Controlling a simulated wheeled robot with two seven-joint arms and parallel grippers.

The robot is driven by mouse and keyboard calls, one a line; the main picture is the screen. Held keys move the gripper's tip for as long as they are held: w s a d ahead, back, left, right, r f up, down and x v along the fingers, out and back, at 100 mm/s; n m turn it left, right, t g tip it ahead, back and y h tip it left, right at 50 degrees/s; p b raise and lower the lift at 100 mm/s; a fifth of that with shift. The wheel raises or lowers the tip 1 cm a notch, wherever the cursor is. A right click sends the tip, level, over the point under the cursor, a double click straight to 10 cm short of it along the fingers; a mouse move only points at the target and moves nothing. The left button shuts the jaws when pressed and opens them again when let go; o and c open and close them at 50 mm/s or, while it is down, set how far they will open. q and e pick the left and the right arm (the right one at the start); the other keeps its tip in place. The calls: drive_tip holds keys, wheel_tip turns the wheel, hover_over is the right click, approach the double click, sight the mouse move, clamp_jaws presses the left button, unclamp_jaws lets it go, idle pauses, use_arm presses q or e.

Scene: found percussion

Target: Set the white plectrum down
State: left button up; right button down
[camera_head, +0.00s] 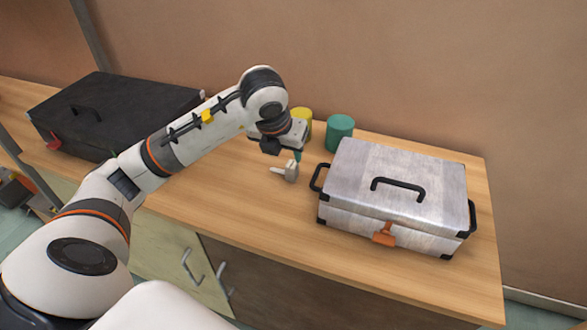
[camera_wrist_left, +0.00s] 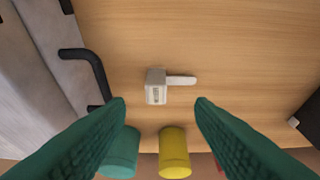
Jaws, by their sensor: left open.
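The white plectrum (camera_head: 290,172) is a small pale block with a thin tab on one side. It lies on the wooden worktop, left of the silver case. In the left wrist view the plectrum (camera_wrist_left: 156,88) lies on bare wood with its tab pointing right. My left gripper (camera_head: 297,156) is just above and beyond the plectrum in the head view. Its two green fingers (camera_wrist_left: 160,104) are spread wide with nothing between them, apart from the plectrum. My right gripper is not in view.
A silver case (camera_head: 395,190) with black handles stands on the right. A yellow cup (camera_head: 303,120) and a green cup (camera_head: 339,133) stand by the wall. A black case (camera_head: 115,108) stands at the left. The worktop's front (camera_head: 240,205) is clear.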

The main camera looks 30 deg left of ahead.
sight(292, 164)
use_arm(q)
drive_tip(key=x, duration=0.3)
drive_tip(key=shift+w+f, duration=0.1)
drive_tip(key=x, duration=0.4)
drive_tip(key=shift+w+d+b, duration=0.2)
drive_tip(key=shift+w+b, duration=0.05)
drive_tip(key=shift+b, duration=0.05)
drive_tip(key=shift+w+f, duration=0.15)
drive_tip(key=shift+f, duration=0.2)
clamp_jaws()
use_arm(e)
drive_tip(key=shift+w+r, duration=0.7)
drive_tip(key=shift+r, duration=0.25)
